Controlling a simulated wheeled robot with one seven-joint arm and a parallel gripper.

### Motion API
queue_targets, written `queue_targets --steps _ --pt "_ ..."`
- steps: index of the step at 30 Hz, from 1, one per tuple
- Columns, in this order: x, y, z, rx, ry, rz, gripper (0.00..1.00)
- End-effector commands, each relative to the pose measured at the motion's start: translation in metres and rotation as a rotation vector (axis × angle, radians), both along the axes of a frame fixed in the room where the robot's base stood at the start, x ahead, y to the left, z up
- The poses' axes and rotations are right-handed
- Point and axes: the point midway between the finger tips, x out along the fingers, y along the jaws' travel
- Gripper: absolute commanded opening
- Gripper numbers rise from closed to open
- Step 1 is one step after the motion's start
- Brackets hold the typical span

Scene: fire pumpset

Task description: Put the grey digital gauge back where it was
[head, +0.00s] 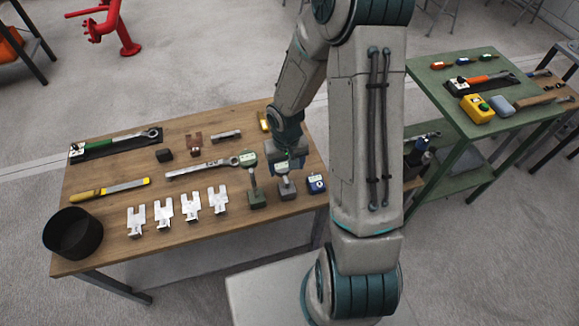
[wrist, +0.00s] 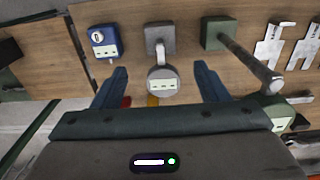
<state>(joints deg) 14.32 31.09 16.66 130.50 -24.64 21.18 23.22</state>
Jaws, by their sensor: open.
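The grey digital gauge (wrist: 162,82) has a round face with a pale display. Its short stem meets a square grey block (wrist: 160,38) on the wooden table; the same block shows in the head view (head: 286,191). My gripper (wrist: 160,74) is open, with one blue finger on each side of the gauge and a visible gap at both sides. In the head view my gripper (head: 288,158) is over the table's right part and partly hides the gauge. I cannot tell how firmly the stem sits in the block.
A green block (head: 257,198) with a green gauge (head: 247,160) on a long stem stands close beside. A blue box (head: 316,183) is on the other side. Several white brackets (head: 190,206), a wrench (head: 205,167) and a black bin (head: 73,234) share the wooden table (head: 110,191).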

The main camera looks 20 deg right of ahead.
Motion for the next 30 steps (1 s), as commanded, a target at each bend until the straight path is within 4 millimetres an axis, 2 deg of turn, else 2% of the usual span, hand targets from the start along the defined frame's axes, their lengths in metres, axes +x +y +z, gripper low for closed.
queue_targets --steps 5,13,21,25,30 --pt "-0.002 -0.006 0.033 -0.039 -0.027 0.004 0.67" --pt "-0.027 -0.018 0.123 -0.114 -0.096 -0.005 0.67" --pt "-0.073 -0.015 0.198 -0.110 -0.168 -0.017 0.67" --pt "-0.100 -0.010 0.225 -0.080 -0.206 -0.016 0.67" --pt "-0.129 -0.003 0.248 -0.031 -0.243 -0.004 0.67"
